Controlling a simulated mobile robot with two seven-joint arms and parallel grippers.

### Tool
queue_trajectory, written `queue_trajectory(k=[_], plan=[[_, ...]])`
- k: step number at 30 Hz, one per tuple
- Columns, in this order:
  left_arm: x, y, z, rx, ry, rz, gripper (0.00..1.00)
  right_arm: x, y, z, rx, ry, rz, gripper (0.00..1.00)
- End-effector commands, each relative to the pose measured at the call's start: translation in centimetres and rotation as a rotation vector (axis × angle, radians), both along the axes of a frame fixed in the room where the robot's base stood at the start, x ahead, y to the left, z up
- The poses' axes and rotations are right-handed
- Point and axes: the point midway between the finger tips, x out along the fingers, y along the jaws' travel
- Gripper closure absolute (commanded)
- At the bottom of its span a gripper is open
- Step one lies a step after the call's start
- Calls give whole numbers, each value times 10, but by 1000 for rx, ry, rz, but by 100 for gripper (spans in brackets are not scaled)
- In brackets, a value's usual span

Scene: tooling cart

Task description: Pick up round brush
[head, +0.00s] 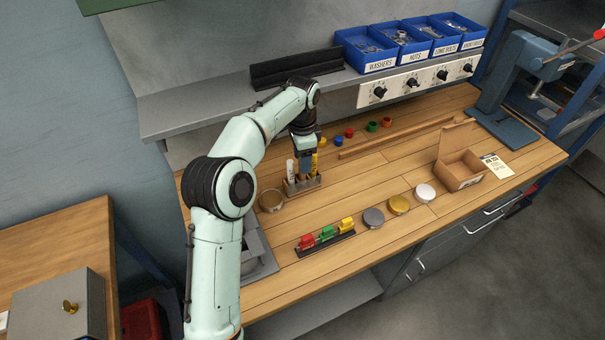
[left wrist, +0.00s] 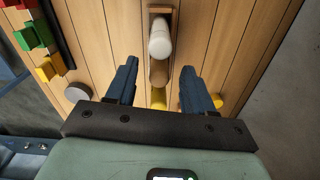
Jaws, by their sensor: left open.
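A small wooden holder (head: 303,187) stands on the bench with upright tools in it. I see a white cylindrical one (head: 291,169) at its left and a yellow one (head: 314,162) at its right. I cannot tell for sure which is the round brush. My left gripper (head: 305,168) points down over the holder and partly hides what stands in it. In the left wrist view its two blue fingers (left wrist: 159,80) are apart, with the white cylinder (left wrist: 160,38) beyond them and something yellow (left wrist: 158,97) between them. Nothing is clearly gripped. My right gripper is not in view.
A rack with red, green and yellow pieces (head: 326,238) lies in front. Round tins (head: 398,205) and an open cardboard box (head: 461,172) are to the right. A shelf (head: 200,108) overhangs behind.

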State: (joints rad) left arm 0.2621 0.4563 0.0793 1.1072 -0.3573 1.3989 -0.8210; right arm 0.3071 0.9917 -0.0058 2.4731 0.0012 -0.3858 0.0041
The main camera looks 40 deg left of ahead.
Motion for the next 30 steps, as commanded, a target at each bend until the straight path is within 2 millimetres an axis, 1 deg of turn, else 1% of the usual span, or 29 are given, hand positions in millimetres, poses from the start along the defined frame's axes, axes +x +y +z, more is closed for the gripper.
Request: queue_trajectory(k=[1, 4, 6, 11, 12, 14, 15, 16, 17, 26, 29, 30], plan=[[-1, -1, -12, -1, 6, 0, 47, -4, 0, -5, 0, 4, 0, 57], [-1, -1, -25, -1, 4, 1, 47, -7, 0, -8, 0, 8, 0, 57], [0, -1, -28, 0, 1, 1, 47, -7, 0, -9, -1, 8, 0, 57], [0, -1, -27, 0, 0, 1, 47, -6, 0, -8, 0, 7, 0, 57], [0, -1, -27, 0, 0, 1, 51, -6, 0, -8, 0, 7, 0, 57], [0, -1, -27, 0, 0, 1, 70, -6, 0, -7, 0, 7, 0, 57], [0, -1, -27, 0, 0, 1, 83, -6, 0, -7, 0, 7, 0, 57], [0, -1, -27, 0, 0, 1, 93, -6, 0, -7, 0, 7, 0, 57], [0, -1, -27, 0, 0, 1, 100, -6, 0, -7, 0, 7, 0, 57], [0, 0, -25, 0, 0, 1, 100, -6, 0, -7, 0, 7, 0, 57], [1, 0, -18, 0, -1, 1, 100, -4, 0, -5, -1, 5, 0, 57], [1, 0, -13, 0, -3, 1, 100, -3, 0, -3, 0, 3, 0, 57]])
